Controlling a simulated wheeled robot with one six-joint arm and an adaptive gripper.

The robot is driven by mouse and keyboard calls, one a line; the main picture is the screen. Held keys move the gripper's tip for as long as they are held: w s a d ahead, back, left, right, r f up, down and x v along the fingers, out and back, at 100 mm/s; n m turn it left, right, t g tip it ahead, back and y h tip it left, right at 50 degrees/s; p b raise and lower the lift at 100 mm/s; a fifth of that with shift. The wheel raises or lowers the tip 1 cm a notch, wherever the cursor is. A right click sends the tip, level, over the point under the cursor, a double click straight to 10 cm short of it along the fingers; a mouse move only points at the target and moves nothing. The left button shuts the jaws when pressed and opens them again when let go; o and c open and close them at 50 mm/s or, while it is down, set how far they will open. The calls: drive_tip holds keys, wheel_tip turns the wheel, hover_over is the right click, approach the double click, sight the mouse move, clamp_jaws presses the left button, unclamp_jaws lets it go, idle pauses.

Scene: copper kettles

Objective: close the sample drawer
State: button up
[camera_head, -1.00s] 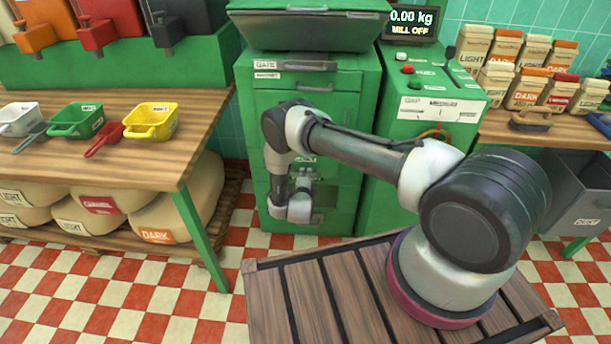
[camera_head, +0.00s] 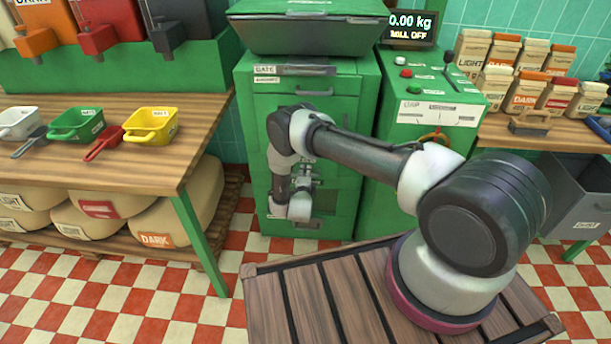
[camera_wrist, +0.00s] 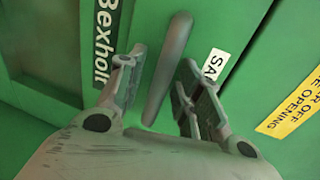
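The sample drawer is in the front of the green cabinet; my arm hides most of it in the head view. In the wrist view its front shows a grey bar handle (camera_wrist: 168,70) and part of a white label (camera_wrist: 214,66) reading "SA". My gripper (camera_wrist: 160,88) is open, with one finger on each side of the handle. I cannot tell whether a finger touches it. In the head view my gripper (camera_head: 304,176) is low at the cabinet front. How far the drawer stands out cannot be told.
The green cabinet (camera_head: 345,100) has a gate drawer near its top. A green control box (camera_head: 430,112) stands to its right. A wooden table (camera_head: 190,115) with scoops is at the left, with sacks below. Checkered floor (camera_head: 110,290) is clear in front.

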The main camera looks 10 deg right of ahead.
drive_tip(key=v, duration=1.2)
